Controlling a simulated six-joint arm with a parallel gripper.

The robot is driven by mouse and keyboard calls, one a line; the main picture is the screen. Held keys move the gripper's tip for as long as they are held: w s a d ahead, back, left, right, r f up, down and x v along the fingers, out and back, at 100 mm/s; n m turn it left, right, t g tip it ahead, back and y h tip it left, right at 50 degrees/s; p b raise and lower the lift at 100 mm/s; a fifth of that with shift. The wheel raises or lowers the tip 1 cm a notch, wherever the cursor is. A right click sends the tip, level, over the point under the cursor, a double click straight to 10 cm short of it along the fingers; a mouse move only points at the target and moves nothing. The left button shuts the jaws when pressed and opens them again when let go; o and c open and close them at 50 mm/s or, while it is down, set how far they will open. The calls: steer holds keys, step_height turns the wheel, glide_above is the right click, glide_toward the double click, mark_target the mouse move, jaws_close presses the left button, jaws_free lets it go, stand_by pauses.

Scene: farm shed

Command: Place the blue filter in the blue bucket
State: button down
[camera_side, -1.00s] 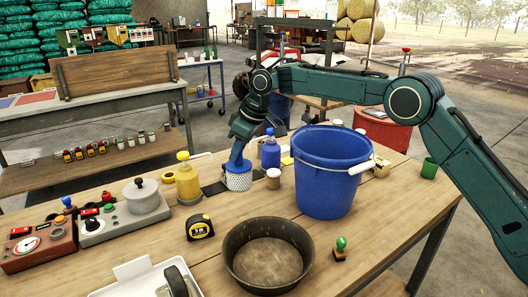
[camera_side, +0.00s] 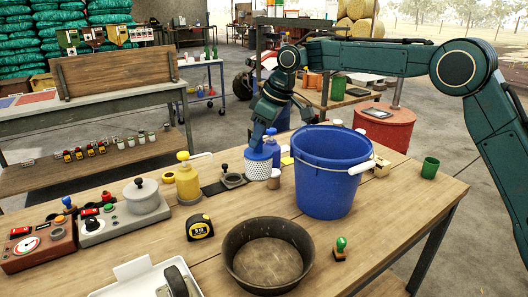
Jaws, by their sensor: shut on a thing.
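The blue filter (camera_side: 258,168), with a blue top and a white perforated body, is held upright in my gripper (camera_side: 263,143). My gripper is shut on its top, with the fingers pointing down. The filter appears raised off the wooden table, just left of the blue bucket (camera_side: 327,185). The bucket stands upright on the table with its mouth open and a white handle grip at its right front. The bottom of its inside is hidden by the front wall.
A small jar (camera_side: 274,179) and a blue bottle (camera_side: 275,153) stand between filter and bucket. A yellow bottle (camera_side: 187,180) is left, a dark round pan (camera_side: 267,287) in front. Bare table lies around the tape measure (camera_side: 200,228).

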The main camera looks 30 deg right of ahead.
steer(key=s+d+r+m, duration=0.3)
steer(key=s+d+r, duration=0.6)
steer(key=s+d, duration=0.1)
steer(key=w+d+f+m+h, duration=0.35)
steer(key=d+f+m, duration=0.25)
steer(key=d, duration=0.6)
step_height(320, 180, down, 9)
steer(key=w+a+n, duration=0.1)
steer(key=a, duration=0.1)
steer(key=w+a+r+n+y, duration=0.2)
steer(key=w+r+n+y, duration=0.1)
steer(key=r+n, duration=0.5)
steer(key=shift+w+r+n+y, duration=0.3)
steer(key=shift+r+n+y, duration=0.15)
steer(key=shift+r, duration=1.25)
